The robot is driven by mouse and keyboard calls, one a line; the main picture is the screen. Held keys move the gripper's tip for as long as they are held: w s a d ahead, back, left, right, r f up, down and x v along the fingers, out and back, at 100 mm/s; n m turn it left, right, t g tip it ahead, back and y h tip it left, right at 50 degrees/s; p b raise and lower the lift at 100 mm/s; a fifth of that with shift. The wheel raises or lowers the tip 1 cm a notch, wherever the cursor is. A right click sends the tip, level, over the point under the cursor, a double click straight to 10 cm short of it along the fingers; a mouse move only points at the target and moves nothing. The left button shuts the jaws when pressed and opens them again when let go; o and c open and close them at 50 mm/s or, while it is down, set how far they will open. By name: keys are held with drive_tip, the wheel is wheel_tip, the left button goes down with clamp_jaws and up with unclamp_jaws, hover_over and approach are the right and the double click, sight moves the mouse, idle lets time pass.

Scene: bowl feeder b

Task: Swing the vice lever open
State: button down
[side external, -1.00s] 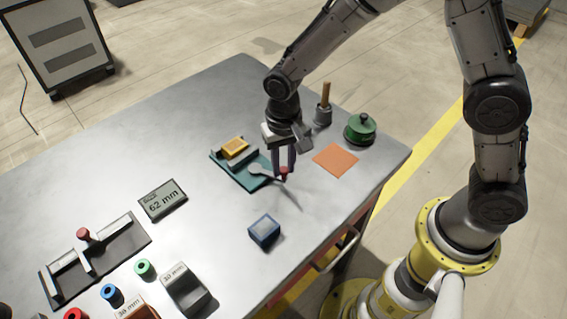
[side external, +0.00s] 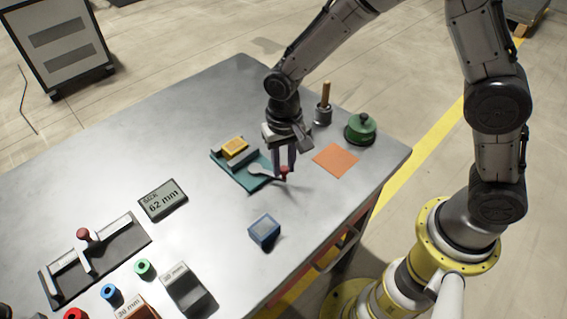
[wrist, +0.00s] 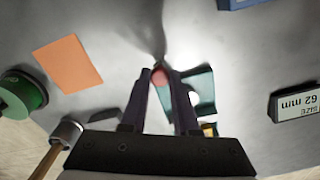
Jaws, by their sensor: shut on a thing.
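The fingers hide part of the lever there.
An orange square (side external: 336,160) lies right of my gripper. A blue box (side external: 264,231) is in front. A 62 mm size sign (side external: 163,200) stands left. Table between them is clear.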

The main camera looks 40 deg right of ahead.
drive_tip(key=d+n, duration=0.1)
drive_tip(key=w+n, duration=0.1)
drive_tip(key=n, duration=0.1)
drive_tip(key=shift+d+r, duration=0.1)
drive_tip(key=shift+d, duration=0.3)
drive_tip(key=w+n, duration=0.1)
drive_tip(key=n, duration=0.1)
drive_tip(key=d+n, duration=0.1)
drive_tip(key=shift+w+d+n, duration=0.3)
drive_tip(key=shift+w+n, duration=0.1)
drive_tip(key=w+n, duration=0.1)
drive_tip(key=n, duration=0.1)
drive_tip(key=w+d+n, duration=0.1)
drive_tip(key=n, duration=0.1)
drive_tip(key=shift+w, duration=0.3)
drive_tip(key=shift+w+d+n, duration=0.15)
drive_tip(key=shift+w+n, duration=0.7)
drive_tip(key=shift+n, duration=0.55)
drive_tip(key=shift+w, duration=0.1)
drive_tip(key=c, duration=0.6)
unclamp_jaws()
drive_tip(key=shift+c, duration=0.2)
wheel_tip(320, 180, up, 14)
